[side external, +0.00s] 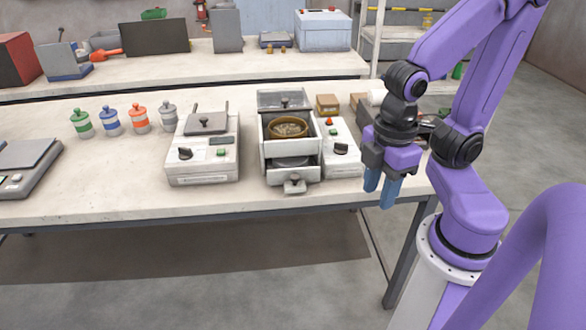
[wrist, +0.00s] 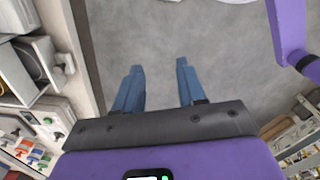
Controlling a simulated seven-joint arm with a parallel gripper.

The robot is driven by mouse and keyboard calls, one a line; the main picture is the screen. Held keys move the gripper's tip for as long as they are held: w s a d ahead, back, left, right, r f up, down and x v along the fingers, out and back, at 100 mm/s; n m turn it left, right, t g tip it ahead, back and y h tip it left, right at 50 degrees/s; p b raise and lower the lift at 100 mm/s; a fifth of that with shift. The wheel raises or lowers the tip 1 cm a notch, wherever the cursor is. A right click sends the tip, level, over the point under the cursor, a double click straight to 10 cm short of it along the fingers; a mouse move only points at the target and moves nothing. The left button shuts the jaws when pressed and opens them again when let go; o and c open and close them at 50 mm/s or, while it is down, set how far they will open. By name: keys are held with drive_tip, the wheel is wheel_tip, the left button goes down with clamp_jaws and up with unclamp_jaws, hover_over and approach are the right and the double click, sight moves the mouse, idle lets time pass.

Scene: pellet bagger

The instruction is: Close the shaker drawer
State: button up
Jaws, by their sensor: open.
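The shaker (side external: 290,148) is a white box on the bench with a round brown sieve (side external: 288,128) in its upper part. Its lower drawer (side external: 293,173) stands pulled out toward the bench's front edge, with a dark round shape inside and a pale knob (side external: 294,186) on its front. My gripper (side external: 380,191) is to the right of the drawer, apart from it, fingers pointing down near the bench's front edge. In the wrist view my open gripper (wrist: 158,66) is empty over the floor, and the drawer's knob (wrist: 63,63) shows at the left.
A white device with a dark knob (side external: 185,154) stands left of the shaker; a narrow control box (side external: 342,160) with a red button stands close on its right. Several colored jars (side external: 110,121) stand farther left. Bare floor lies in front of the bench (side external: 130,205).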

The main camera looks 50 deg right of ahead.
sight(297, 169)
drive_tip(key=shift+w, duration=0.1)
drive_tip(key=c, duration=0.5)
drive_tip(key=w+n, duration=0.2)
drive_tip(key=w+f+n+t, duration=0.1)
drive_tip(key=w+n, duration=0.1)
drive_tip(key=w, duration=0.1)
drive_tip(key=w+d+f+n+h, duration=0.1)
drive_tip(key=w+n, duration=0.1)
drive_tip(key=shift+w+t, duration=0.15)
drive_tip(key=shift+t, duration=0.25)
clamp_jaws()
drive_tip(key=shift+w+d+f+n+t+h, duration=0.3)
drive_tip(key=shift+w+d+f+n, duration=0.7)
drive_tip(key=shift+w+f+n, duration=1.25)
drive_tip(key=shift+w+d+f+n+t+h, duration=0.3)
drive_tip(key=shift+w+d+f+n, duration=0.65)
drive_tip(key=shift+w+f+n, duration=1.35)
drive_tip(key=shift+w+d+f+n+t+h, duration=0.25)
drive_tip(key=shift+w+d+f+n, duration=1.05)
drive_tip(key=shift+w, duration=1.8)
drive_tip(key=shift+a+f, duration=0.15)
drive_tip(key=shift+a, duration=0.15)
drive_tip(key=shift+w+d, duration=2)
drive_tip(key=shift+s, duration=0.1)
